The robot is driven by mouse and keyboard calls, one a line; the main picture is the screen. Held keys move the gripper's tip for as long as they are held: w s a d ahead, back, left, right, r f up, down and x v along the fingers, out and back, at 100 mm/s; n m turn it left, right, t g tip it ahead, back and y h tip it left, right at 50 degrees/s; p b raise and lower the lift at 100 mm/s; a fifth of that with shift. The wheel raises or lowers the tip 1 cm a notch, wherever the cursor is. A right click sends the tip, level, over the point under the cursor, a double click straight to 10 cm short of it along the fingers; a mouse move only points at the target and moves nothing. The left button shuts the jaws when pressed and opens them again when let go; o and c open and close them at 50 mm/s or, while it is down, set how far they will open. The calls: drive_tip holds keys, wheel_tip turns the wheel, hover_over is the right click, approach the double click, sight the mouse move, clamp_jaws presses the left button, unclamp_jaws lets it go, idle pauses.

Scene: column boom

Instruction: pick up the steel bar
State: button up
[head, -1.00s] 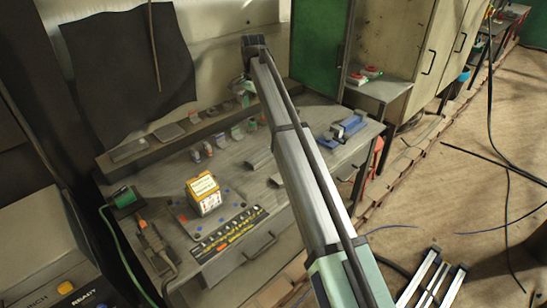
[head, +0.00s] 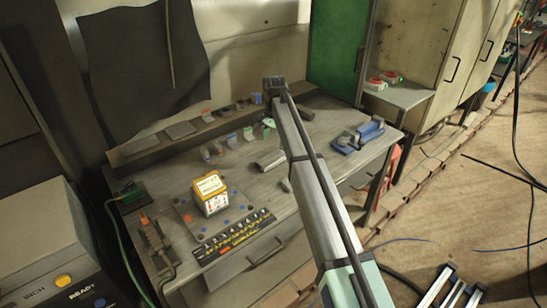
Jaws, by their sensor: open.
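Two grey metal pieces lie on the workbench (head: 236,181) in the head view, left of my arm's boom. The longer, paler one (head: 270,161) looks like a steel bar. A shorter, darker one (head: 286,186) lies just in front of it, close to the boom. I cannot tell for certain which is the steel bar. My gripper is not visible; the far end of my boom hides what lies behind it, above the back of the bench. Nothing is seen touching either grey piece.
Small coloured items line the back. A blue vise-like object (head: 360,136) sits at the right. Bare bench top surrounds the grey pieces.

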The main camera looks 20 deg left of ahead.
sight(273, 157)
drive_tip(key=shift+a+f+p, duration=0.15)
drive_tip(key=shift+f+p, duration=1.2)
drive_tip(key=shift+f, duration=2.4)
clamp_jaws()
drive_tip(key=shift+r, duration=0.1)
